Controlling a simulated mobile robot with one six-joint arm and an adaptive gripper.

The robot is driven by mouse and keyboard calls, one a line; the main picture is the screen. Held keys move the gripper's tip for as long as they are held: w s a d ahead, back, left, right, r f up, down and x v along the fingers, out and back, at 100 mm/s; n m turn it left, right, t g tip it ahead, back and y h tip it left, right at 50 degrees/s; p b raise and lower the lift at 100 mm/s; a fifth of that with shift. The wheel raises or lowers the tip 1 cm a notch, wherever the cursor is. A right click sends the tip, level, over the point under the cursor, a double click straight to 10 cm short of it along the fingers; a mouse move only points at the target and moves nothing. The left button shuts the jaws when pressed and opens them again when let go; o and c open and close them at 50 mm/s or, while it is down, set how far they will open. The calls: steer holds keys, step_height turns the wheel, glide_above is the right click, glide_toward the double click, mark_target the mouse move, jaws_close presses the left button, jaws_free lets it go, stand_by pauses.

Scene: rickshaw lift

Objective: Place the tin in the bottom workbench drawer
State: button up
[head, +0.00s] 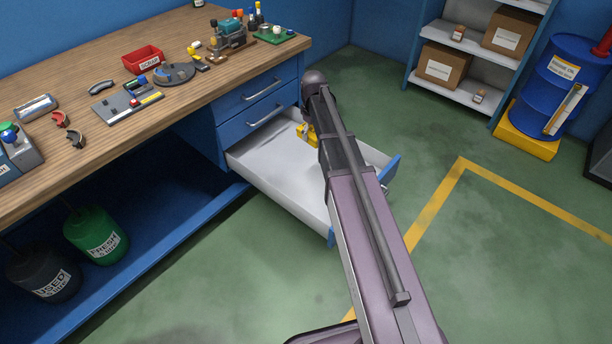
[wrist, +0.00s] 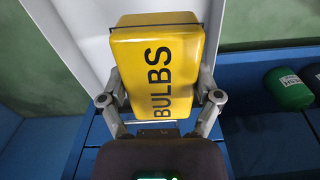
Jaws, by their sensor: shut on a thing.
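The yellow tin (wrist: 163,60), lettered BULBS, fills the middle of the wrist view. My gripper (wrist: 160,88) is shut on it, one finger on each side. In the head view the tin (head: 305,134) shows as a small yellow patch over the open bottom drawer (head: 272,170), mostly hidden by my arm. The drawer is pulled out, with a white inside and blue front, and looks empty where it shows. I cannot tell whether the tin touches the drawer floor.
Two closed drawers (head: 258,98) sit above the open one. The workbench top (head: 215,85) carries tools and a red bin. Shelves and a blue drum (head: 565,85) stand at the back right.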

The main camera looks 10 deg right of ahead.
steer(key=w+a+f+b, duration=0.2)
steer(key=w+f+b, duration=0.1)
steer(key=f+b, duration=0.5)
steer(key=w+a+f+n+b, duration=0.1)
steer(key=w+a+f+b, duration=0.1)
steer(key=f+b, duration=0.7)
steer(key=shift+w+a+f, duration=0.35)
steer(key=shift+w+f, duration=0.25)
steer(key=shift+w, duration=0.25)
steer(key=shift+f, duration=0.1)
steer(key=b, duration=0.6)
glide_above(297, 181)
step_height(297, 181, down, 6)
steer(key=shift+a+f, duration=0.1)
steer(key=shift+f+b, duration=1.85)
steer(key=shift+b, duration=0.15)
steer(key=shift+f, duration=0.15)
